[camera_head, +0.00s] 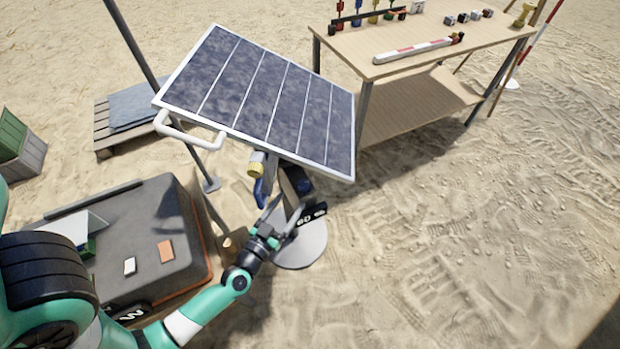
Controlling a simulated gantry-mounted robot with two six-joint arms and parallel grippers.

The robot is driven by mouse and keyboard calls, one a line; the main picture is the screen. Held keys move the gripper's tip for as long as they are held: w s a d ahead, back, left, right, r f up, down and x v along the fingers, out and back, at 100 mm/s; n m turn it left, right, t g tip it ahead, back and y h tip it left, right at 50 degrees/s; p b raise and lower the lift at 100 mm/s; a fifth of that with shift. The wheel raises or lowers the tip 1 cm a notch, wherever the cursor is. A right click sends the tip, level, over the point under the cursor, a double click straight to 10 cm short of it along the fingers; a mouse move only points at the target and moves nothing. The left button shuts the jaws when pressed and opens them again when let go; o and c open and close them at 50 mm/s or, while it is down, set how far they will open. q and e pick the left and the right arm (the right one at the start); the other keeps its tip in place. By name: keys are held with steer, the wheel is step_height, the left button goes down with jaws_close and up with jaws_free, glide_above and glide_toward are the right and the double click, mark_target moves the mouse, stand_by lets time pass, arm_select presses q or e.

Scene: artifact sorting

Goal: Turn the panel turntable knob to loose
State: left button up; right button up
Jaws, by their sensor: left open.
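The solar panel (262,92) sits tilted on a stand with a round pale base (301,246). Under its lower edge is a yellow knob-like part (256,164), with a blue part (260,192) below it. A black plate with white markings (312,214) is on the stand, lower down. I cannot tell for certain which part is the turntable knob. My left gripper (284,212) is open at the lower stand, beside the black plate and below the blue part. Its fingers overlap the stand, so contact cannot be told. My right gripper is out of view.
A white handle (190,134) juts from the panel's left corner. A dark case (140,235) with small items on it lies left of the stand. A thin pole (135,45) rises behind. A wooden table (440,62) stands at upper right. Sand at right is clear.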

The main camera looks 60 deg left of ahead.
mark_target(306, 179)
arm_select(q)
steer(key=b+x, duration=0.1)
steer(key=x, duration=1)
steer(key=shift+w+a, duration=0.15)
steer(key=shift+w, duration=0.1)
jaws_close()
